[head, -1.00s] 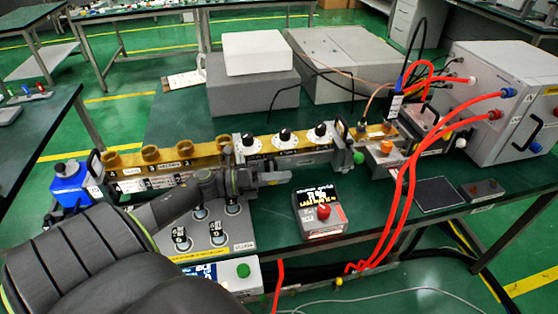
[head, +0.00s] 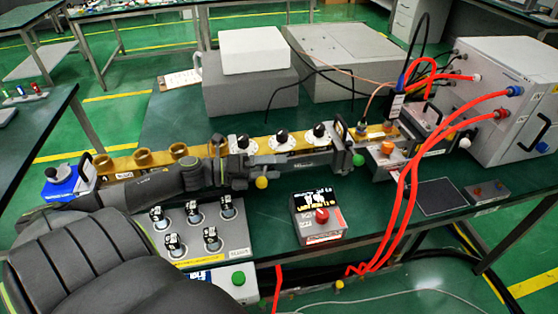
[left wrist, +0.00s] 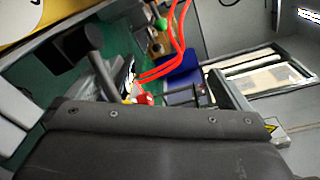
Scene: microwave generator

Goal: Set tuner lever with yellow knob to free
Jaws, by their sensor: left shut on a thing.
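The tuner lever's yellow knob (head: 261,183) shows just below my left gripper, at the front of the tuner with its three round dials. My left gripper (head: 257,170) reaches in from the left along the tuner's front face. It is shut on the lever, and its jaws hide most of the lever and part of the front panel. In the left wrist view the dark gripper body fills the bottom, and the grip itself does not show. My right gripper is not in view.
A green knob (head: 358,159) is at the tuner's right end. A box with a red button (head: 321,215) stands in front, and a panel of black switches (head: 211,239) lies under my arm. Red cables (head: 402,190) hang at the right, running to a grey cabinet (head: 510,95).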

